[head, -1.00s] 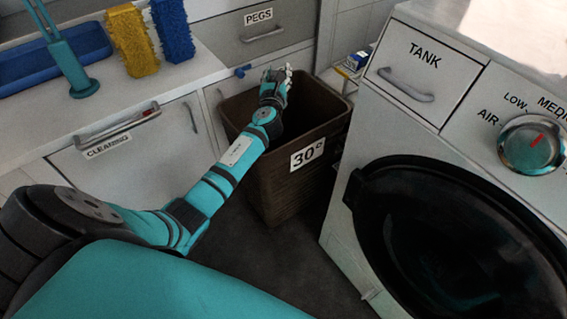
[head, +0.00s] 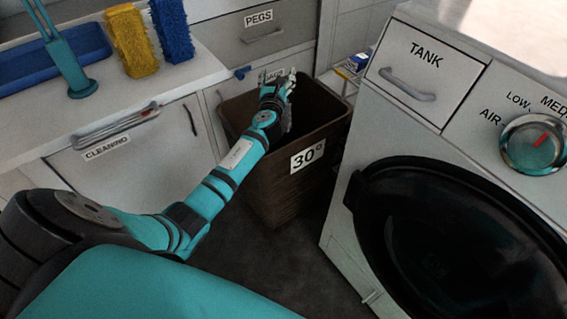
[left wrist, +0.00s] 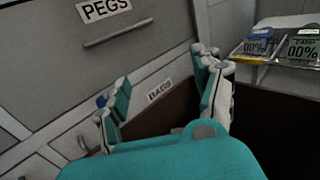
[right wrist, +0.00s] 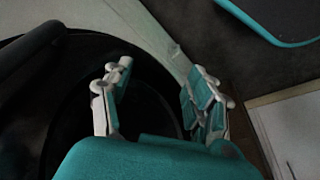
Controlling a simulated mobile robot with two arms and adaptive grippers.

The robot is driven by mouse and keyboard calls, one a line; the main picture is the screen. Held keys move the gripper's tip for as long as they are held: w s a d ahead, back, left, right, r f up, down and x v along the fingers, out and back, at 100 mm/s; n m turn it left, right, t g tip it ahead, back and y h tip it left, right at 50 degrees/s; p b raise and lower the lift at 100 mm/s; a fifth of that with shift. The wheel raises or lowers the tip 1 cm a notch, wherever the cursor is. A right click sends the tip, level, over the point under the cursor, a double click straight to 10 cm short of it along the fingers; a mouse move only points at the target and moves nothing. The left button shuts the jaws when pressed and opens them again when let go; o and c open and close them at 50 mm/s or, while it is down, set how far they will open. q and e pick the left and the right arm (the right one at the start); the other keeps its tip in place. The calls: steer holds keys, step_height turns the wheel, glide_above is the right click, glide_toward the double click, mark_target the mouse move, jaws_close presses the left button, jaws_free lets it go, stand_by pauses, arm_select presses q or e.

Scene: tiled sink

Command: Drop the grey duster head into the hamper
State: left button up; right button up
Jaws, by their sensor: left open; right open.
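The brown hamper (head: 296,188), labelled 30°, stands on the floor between the cabinets and the washing machine. My left gripper (head: 278,78) is above its open top, near the back rim. In the left wrist view the fingers (left wrist: 165,85) are spread apart with nothing between them. A small grey patch (head: 287,121) shows just beside my left wrist, inside the hamper's outline; I cannot tell whether it is the grey duster head. My right gripper (right wrist: 160,85) is open and empty in front of the washer's dark round door.
The washing machine (head: 450,120) bounds the hamper's right. Small boxes (head: 354,64) lie behind it.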

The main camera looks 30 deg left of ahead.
arm_select(q)
steer(key=v, duration=1.2)
steer(key=shift+d, duration=0.1)
